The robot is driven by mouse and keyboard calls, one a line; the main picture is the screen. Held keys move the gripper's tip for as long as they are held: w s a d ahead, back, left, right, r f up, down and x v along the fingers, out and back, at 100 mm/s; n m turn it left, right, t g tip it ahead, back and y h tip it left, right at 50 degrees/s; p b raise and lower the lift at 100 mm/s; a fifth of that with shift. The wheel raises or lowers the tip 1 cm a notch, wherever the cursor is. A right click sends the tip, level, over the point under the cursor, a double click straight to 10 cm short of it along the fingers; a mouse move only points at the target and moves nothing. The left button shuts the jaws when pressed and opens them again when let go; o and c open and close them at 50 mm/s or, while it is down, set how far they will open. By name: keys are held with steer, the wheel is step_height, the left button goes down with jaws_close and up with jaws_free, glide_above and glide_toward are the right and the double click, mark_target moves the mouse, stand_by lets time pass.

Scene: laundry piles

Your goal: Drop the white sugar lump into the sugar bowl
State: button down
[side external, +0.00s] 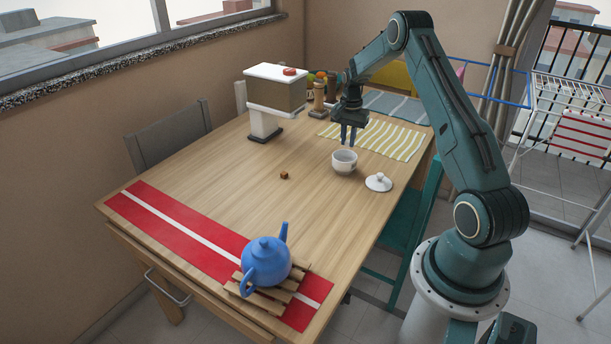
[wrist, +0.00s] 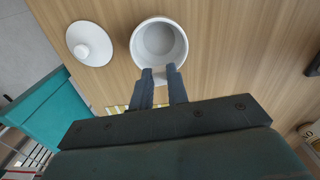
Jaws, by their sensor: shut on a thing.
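The white sugar bowl (side external: 344,167) stands open on the wooden table, and it fills the upper middle of the wrist view (wrist: 137,44). My gripper (side external: 348,143) points down just above the bowl. In the wrist view my gripper (wrist: 160,73) is shut on the white sugar lump (wrist: 159,78), which shows pale between the fingertips, at the bowl's near rim. The lump cannot be made out in the side view. The bowl's white lid (side external: 379,182) lies on the table to its right and also shows in the wrist view (wrist: 90,43).
A small brown cube (side external: 284,175) lies left of the bowl. A blue teapot (side external: 265,262) stands on a wooden trivet over a red runner (side external: 160,213). A white-topped dispenser (side external: 276,95) and several jars stand behind. The table's middle is mostly clear.

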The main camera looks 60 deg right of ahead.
mark_target(347, 142)
steer(key=shift+f, duration=1.45)
steer(key=c, duration=1.3)
jaws_free()
steer(key=shift+r, duration=0.15)
step_height(347, 142, up, 14)
steer(key=shift+f, duration=0.2)
